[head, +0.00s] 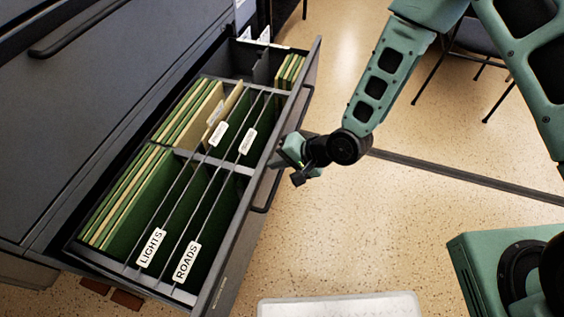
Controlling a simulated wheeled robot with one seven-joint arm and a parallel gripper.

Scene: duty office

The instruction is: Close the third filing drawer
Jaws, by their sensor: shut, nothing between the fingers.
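The open filing drawer (228,262) is pulled out of the dark cabinet (75,120) at the left of the head view. It holds green and tan folders with labels, two of which read LIGHTS and ROADS. A dark bar handle (266,198) is on the drawer's front. My gripper (282,160) is shut and empty, at the outer side of the drawer front near the handle. I cannot tell whether it touches the front. Whether this is the third drawer cannot be told from this view.
A closed drawer front with a handle (78,30) is above the open one. A pale flat-topped object (340,306) stands at the bottom edge. Dark chairs (478,38) stand at the upper right. Speckled floor (400,230) right of the drawer is mostly clear, with a dark strip across it.

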